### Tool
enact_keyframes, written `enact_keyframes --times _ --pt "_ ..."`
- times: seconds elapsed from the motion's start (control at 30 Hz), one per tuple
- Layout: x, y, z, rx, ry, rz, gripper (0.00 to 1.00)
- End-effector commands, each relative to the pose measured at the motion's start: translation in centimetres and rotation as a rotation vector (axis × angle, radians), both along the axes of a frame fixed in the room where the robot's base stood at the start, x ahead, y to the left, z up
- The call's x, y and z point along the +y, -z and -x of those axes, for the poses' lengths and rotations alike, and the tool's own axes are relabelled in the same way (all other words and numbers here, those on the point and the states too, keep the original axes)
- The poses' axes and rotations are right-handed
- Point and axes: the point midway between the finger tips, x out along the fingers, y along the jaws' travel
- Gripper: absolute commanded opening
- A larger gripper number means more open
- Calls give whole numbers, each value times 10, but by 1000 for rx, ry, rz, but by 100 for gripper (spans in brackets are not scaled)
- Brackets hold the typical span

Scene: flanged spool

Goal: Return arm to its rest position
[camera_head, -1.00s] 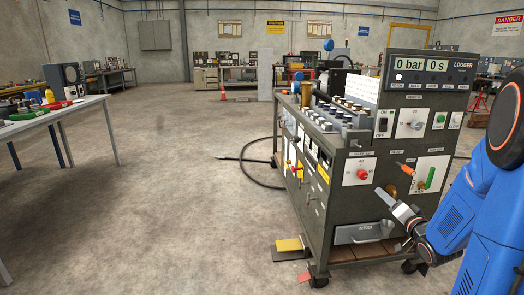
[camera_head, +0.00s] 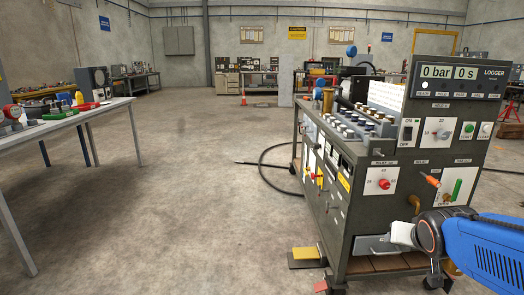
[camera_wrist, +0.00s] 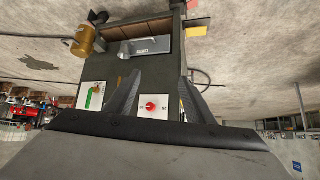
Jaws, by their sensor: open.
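My gripper (camera_head: 392,232) is low in front of the test cart's end face, at the right of the head view. In the wrist view my gripper (camera_wrist: 158,76) has its two dark fingers apart, with nothing between them but the cart's panel beyond. My blue arm reaches in from the right edge of the head view, nearly level. The brass fitting (camera_wrist: 85,41) also shows at the upper left of the wrist view, clear of the fingers.
The grey test cart (camera_head: 345,225) stands close on wheels, with a logger display (camera_head: 460,75) on top. A yellow pedal (camera_head: 305,254) lies at its foot. A black hose (camera_head: 268,170) curls on the floor. A table (camera_head: 75,118) stands left.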

Motion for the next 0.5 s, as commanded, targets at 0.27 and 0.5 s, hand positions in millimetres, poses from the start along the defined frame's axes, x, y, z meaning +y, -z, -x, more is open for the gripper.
enact_keyframes --times 0.27,0.5 --pt "59 5 101 237 -173 -1 49" --pt "89 10 163 371 -307 -15 49"
